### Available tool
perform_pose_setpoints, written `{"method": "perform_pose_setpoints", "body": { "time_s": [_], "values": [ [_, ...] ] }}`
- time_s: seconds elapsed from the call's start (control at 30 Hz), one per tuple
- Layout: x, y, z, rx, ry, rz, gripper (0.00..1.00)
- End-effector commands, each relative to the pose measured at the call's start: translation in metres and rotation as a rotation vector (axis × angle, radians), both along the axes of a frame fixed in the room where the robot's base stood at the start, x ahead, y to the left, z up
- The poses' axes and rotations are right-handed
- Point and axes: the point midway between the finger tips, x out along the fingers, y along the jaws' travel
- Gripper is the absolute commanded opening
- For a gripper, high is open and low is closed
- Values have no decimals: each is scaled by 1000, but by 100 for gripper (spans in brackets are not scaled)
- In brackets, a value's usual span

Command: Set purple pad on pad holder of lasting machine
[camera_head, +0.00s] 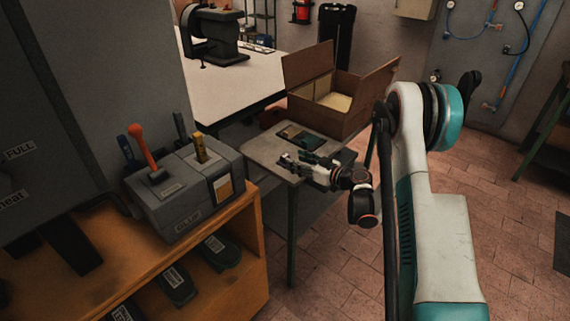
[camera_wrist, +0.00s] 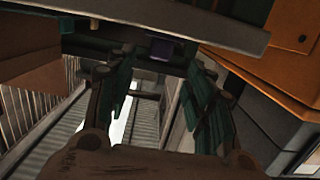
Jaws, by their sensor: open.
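My gripper (camera_head: 290,160) is open and empty at the small grey table (camera_head: 262,148), near its front edge in the head view. In the wrist view my gripper (camera_wrist: 157,72) shows two dark green fingers spread apart with nothing between them. A small dark purplish block (camera_wrist: 162,46) shows beyond the fingertips there; I cannot tell whether it is the purple pad. No purple pad can be made out in the head view. A large grey machine (camera_head: 50,90) with "FULL" and "Heat" labels stands at the left; its pad holder cannot be identified.
A grey box with an orange lever (camera_head: 140,140) stands on an orange wooden cabinet (camera_head: 240,225) to the left. A white table (camera_head: 245,75) is behind.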

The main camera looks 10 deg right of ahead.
Motion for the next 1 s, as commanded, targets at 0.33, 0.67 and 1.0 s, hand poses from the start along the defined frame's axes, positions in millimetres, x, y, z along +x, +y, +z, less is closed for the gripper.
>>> {"method": "perform_pose_setpoints", "body": {
  "time_s": [0.33, 0.67, 1.0],
  "values": [
    [20, 14, -5, 0, 0, 1, 48],
    [54, 38, -13, 1, 1, 0, 48],
    [56, 39, -11, 1, 0, -1, 26]
  ]
}}
